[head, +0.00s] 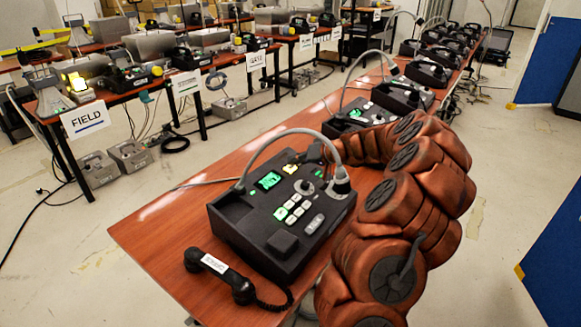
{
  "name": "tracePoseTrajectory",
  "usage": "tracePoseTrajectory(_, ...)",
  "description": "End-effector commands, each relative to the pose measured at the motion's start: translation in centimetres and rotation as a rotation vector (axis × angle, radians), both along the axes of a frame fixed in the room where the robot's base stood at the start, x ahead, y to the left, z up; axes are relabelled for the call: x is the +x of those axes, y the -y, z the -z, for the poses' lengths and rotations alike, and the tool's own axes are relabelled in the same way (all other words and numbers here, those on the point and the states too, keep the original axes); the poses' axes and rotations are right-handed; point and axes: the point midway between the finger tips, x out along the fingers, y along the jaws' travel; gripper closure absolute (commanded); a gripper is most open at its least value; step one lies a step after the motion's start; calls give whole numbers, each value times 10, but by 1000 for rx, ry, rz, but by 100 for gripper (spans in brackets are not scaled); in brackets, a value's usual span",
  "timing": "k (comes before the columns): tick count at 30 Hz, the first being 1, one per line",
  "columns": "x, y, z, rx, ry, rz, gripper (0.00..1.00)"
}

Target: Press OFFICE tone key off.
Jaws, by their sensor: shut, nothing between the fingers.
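A black desk phone (283,258) sits on the near end of the wooden table. Its handset (240,290) lies off the phone at the table's front edge, with a white label too small to read surely. The phone has a lit green screen (269,180), a lit yellow-green key (290,168), a lit green key (281,213) and several white keys (298,204). I cannot read which is the OFFICE tone key. My gripper (308,155) is dark, shut and empty, at the phone's back edge, right of the yellow-green key. Its tips are small and partly hard to make out.
A grey cable (285,132) arches over the phone to a round connector (340,180) near my arm. More phones (403,95) stand farther back on the same table (160,235). Another table with devices and a FIELD sign (85,119) is at the left, with open floor between.

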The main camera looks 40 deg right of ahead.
Motion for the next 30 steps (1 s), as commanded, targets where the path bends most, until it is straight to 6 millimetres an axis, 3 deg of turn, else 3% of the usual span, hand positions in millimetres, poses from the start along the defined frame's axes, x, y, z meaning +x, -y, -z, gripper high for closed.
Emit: tracePoseTrajectory(30,3,-1,9,0,-1,-1,100)
